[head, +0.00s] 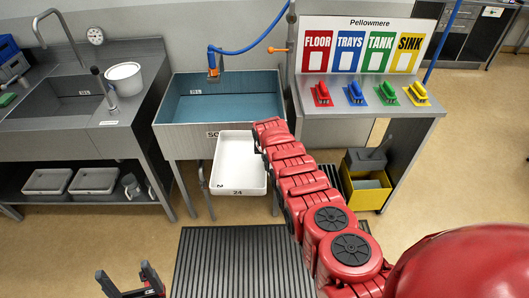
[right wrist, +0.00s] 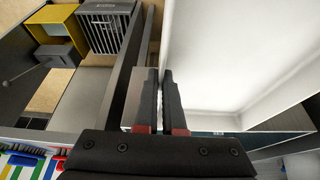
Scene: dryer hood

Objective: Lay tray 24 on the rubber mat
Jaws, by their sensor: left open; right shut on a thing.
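Tray 24 (head: 240,165) is white, with its number on the near edge. In the head view it is in front of the sink, above floor level, with its open side showing. My right arm reaches over its right edge and hides part of it. In the right wrist view my right gripper (right wrist: 159,80) is shut on the rim of the tray (right wrist: 225,55). The rubber mat (head: 230,262) is dark and ribbed and lies on the floor nearer to me, partly behind my right arm. My left gripper (head: 133,282) is open and empty at the mat's left.
A sink (head: 220,100) with a blue hose stands behind the tray. A bench (head: 365,108) with coloured brushes is at the right, with a yellow bin (head: 368,190) below it. A steel counter (head: 75,140) stands at the left. The visible mat surface is bare.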

